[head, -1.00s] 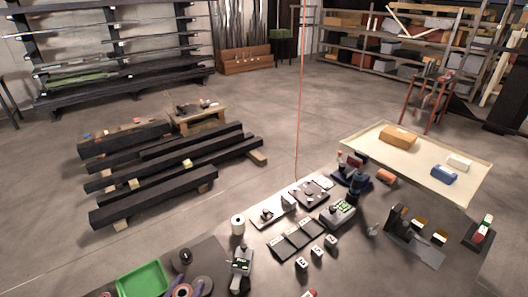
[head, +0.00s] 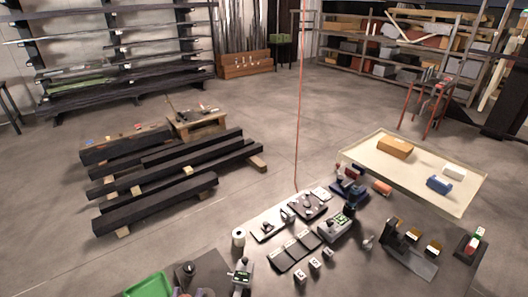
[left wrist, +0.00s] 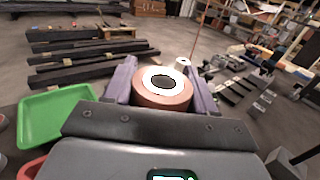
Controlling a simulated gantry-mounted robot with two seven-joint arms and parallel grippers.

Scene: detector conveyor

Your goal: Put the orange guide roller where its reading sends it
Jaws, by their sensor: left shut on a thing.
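In the left wrist view my left gripper (left wrist: 162,92) has its purple fingers shut on the orange guide roller (left wrist: 163,97). The roller has a brownish-orange side, a white ring on its end face and a dark centre hole. In the head view only purple tips of my left gripper (head: 190,293) show at the bottom edge, and the roller cannot be made out clearly. A grey instrument with a small green display (head: 241,273) stands just right of the gripper; its reading is too small to make out. My right gripper is not in view.
A green tray (head: 147,286) lies left of the gripper. A white roll (head: 238,239), dark flat plates (head: 290,250), several small labelled blocks (head: 314,266) and another device with a green screen (head: 337,228) stand to the right. A cream-topped table (head: 410,172) is farther back.

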